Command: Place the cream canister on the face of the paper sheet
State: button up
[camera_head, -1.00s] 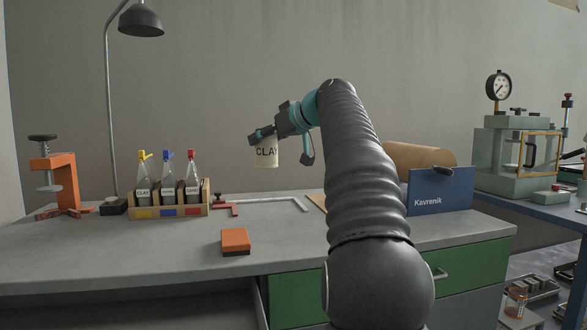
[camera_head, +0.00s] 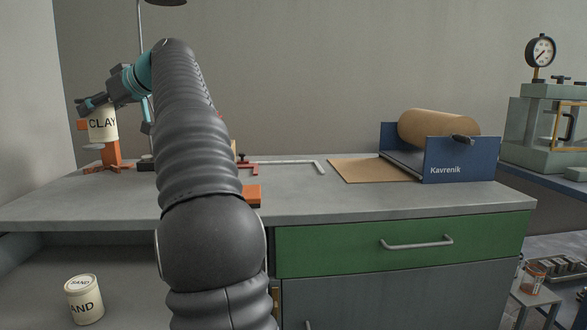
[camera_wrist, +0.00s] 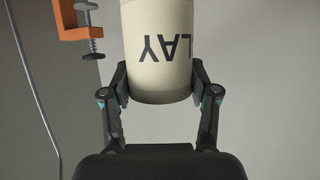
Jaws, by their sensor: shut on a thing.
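My gripper (camera_head: 90,106) is shut on a cream canister (camera_head: 102,125) lettered "CLAY". It holds the canister in the air at the upper left of the head view, in front of the orange clamp. In the wrist view the canister (camera_wrist: 158,60) sits between the two fingers (camera_wrist: 161,88), its lettering upside down. The brown paper sheet (camera_head: 365,170) lies flat on the bench, running out from the blue roll holder at the right, far from my gripper. A second cream canister (camera_head: 84,303), lettered "SAND", stands low at the left, below the bench top.
The blue Kavrenik holder (camera_head: 460,158) carries a paper roll (camera_head: 438,132) behind the sheet. A grey metal square (camera_head: 290,164) lies left of the sheet. An orange block (camera_head: 252,195) is partly behind my arm. The bench front right (camera_head: 400,198) is clear.

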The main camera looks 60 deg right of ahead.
aim_at(353, 168)
jog(key=u, duration=1.5)
jog(key=k, duration=1.25)
jog(key=z, duration=2.15)
jog(key=i, duration=0.5)
